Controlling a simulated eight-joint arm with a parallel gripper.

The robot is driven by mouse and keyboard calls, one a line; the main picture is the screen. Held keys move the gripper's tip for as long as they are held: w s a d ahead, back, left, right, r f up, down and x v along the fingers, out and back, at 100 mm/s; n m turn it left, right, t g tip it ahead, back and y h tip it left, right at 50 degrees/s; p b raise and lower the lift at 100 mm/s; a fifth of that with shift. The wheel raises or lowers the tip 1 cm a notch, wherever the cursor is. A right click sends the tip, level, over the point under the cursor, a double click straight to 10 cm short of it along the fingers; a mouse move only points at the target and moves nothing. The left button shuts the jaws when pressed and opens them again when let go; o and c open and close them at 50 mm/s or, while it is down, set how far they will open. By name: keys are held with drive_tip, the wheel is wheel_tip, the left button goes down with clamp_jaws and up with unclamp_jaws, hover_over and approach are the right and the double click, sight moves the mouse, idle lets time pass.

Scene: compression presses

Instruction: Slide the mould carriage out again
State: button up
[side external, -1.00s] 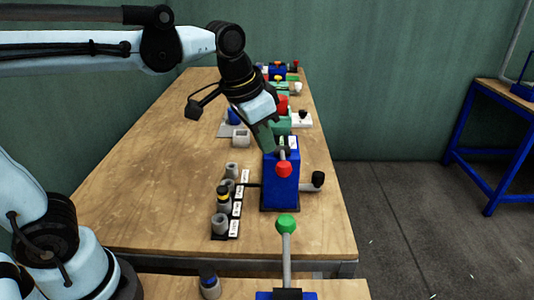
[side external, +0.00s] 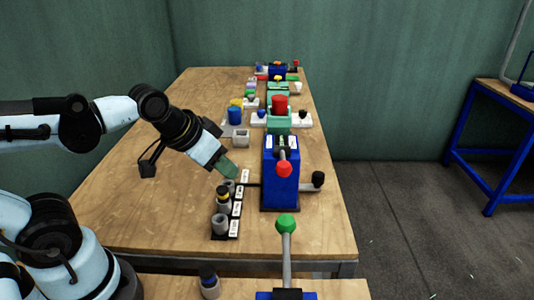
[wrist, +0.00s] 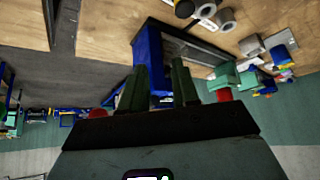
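A blue press (side external: 281,190) with a red-knobbed lever (side external: 284,168) stands near the table's front right edge. A thin dark bar reaches left from the press. I cannot tell whether the mould carriage is in or out. My gripper (side external: 229,170), with green fingers, is left of the press, low above the labelled rack, and points down to the right. In the wrist view, the gripper (wrist: 158,72) has its fingers apart with nothing between them, and the blue press (wrist: 147,55) is beyond.
A black rack (side external: 232,236) with grey cylinders and white labels lies left of the press. A grey square block (side external: 240,138) and a green press (side external: 278,121) stand behind. A green-knobbed lever (side external: 286,226) rises in front.

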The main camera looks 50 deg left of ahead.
drive_tip(key=o, duration=0.5)
drive_tip(key=w+r, duration=0.1)
drive_tip(key=w+r+m, duration=0.1)
drive_tip(key=w, duration=0.1)
drive_tip(key=w+d+r+m+g, duration=0.1)
drive_tip(key=w+r, duration=0.1)
drive_tip(key=shift+w+r, duration=0.1)
drive_tip(key=shift+w, duration=0.05)
drive_tip(key=w+m, duration=0.1)
drive_tip(key=w, duration=0.1)
drive_tip(key=w+d+r+m+g, duration=0.1)
drive_tip(key=w, duration=0.2)
drive_tip(key=w+r+m+g, duration=0.1)
drive_tip(key=w, duration=0.1)
drive_tip(key=shift+w+d+r+m, duration=0.2)
drive_tip(key=shift+w+d+m, duration=0.05)
drive_tip(key=shift+w+m, duration=0.05)
drive_tip(key=w+d+f+m+g, duration=0.2)
drive_tip(key=w+m, duration=0.1)
drive_tip(key=w, duration=0.4)
drive_tip(key=m+g, duration=0.2)
drive_tip(key=m, duration=0.1)
approach(317, 174)
wheel_tip(317, 174, down, 9)
drive_tip(key=shift+s+f, duration=0.1)
drive_tip(key=shift+f, duration=0.1)
drive_tip(key=shift+c, duration=0.3)
clamp_jaws()
